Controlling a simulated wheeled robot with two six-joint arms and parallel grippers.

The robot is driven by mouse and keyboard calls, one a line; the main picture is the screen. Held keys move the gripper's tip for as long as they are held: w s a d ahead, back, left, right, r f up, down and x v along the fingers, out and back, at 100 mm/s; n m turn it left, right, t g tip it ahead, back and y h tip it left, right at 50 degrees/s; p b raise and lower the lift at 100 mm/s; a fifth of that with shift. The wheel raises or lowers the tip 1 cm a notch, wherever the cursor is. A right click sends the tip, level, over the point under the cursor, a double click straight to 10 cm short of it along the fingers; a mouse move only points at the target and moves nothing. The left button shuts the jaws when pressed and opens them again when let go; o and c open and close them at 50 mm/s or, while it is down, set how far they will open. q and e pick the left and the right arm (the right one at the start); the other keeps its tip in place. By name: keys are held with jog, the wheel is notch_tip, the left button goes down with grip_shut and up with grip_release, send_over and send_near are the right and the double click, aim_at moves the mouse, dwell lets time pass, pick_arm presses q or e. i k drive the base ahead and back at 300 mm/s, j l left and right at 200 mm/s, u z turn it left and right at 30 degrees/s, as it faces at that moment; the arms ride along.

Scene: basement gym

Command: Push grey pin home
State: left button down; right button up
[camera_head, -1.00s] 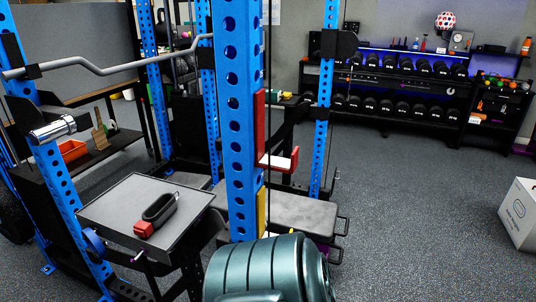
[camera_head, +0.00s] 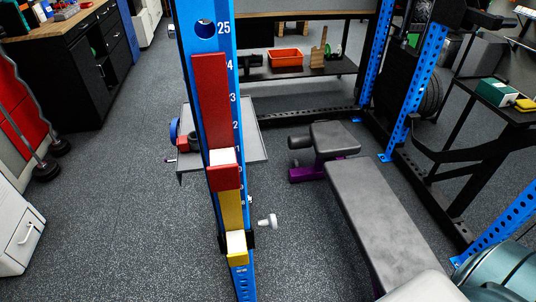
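A small light-grey pin (camera_head: 268,221) with a rounded knob shows just right of the blue numbered upright (camera_head: 241,120). Its thin end points left toward the upright; I cannot tell whether it sits in a hole. A second tiny grey peg (camera_head: 250,200) shows at the upright's edge above it. A red hook (camera_head: 210,95) and, below it, a yellow hook (camera_head: 231,208) are on the upright. The yellow one has a white pad and a black bracket beside it. Neither of my grippers is in view.
A black padded bench (camera_head: 385,220) stands right of the upright. A grey tray table (camera_head: 252,150) is behind it. A white drawer cabinet (camera_head: 20,235) is at left. A teal rounded form fills the lower right corner. The floor between cabinet and upright is clear.

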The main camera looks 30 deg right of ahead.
aim_at(271, 221)
jog(key=k+l, duration=0.15)
jog(key=l, duration=0.25)
jog(key=k+l, duration=0.2)
jog(key=l, duration=0.15)
jog(key=k+l, duration=0.15)
jog(key=l, duration=0.25)
